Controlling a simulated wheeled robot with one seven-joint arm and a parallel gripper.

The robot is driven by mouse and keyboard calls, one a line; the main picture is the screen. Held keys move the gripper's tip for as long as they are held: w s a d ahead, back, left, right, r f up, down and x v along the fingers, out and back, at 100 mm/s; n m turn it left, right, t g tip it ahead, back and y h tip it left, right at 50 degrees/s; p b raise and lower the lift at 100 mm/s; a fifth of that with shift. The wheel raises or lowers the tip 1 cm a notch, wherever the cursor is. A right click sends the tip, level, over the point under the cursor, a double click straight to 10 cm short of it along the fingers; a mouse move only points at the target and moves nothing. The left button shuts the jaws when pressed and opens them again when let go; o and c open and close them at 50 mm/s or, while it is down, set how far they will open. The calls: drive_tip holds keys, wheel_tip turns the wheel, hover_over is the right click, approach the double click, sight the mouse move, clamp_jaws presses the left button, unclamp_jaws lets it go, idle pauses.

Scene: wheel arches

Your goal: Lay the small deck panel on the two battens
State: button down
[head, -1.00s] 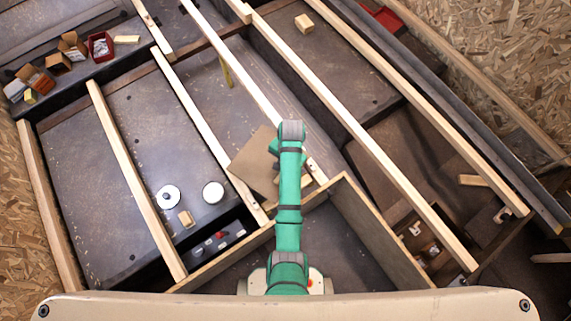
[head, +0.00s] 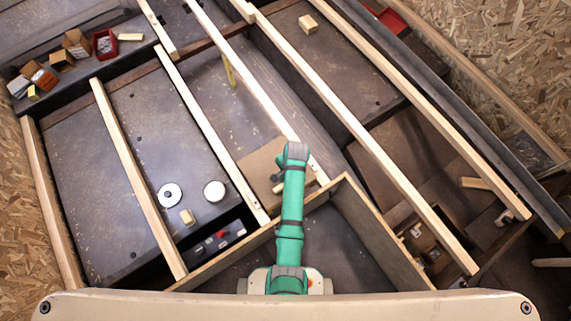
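The small deck panel (head: 259,166) is a plain brown board, partly hidden by my green arm. It lies between two long pale battens, the left batten (head: 205,118) and the right batten (head: 243,72). Its left edge runs close beside the left batten, which shows uncovered there. Its right side is hidden where the arm crosses the right batten. I cannot tell whether the panel rests on either batten or at what height it is. My gripper (head: 278,181) is a small dark shape over the panel's lower right part, mostly hidden by the arm; its fingers cannot be made out.
A wooden-walled box frame (head: 375,232) stands right of my arm. A white roll (head: 169,195), a white round tin (head: 214,191) and a small wood block (head: 188,217) lie left. Small boxes (head: 76,43) stand at upper left. Other battens (head: 365,140) run alongside on the right.

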drive_tip(key=shift+w+f, duration=0.15)
drive_tip(key=shift+f, duration=1.2)
drive_tip(key=shift+a+f, duration=0.1)
drive_tip(key=shift+f, duration=0.15)
drive_tip(key=shift+s+f, duration=0.2)
drive_tip(key=shift+f, duration=0.35)
drive_tip(key=shift+w, duration=0.15)
drive_tip(key=c, duration=1.6)
unclamp_jaws()
drive_tip(key=shift+o, duration=0.2)
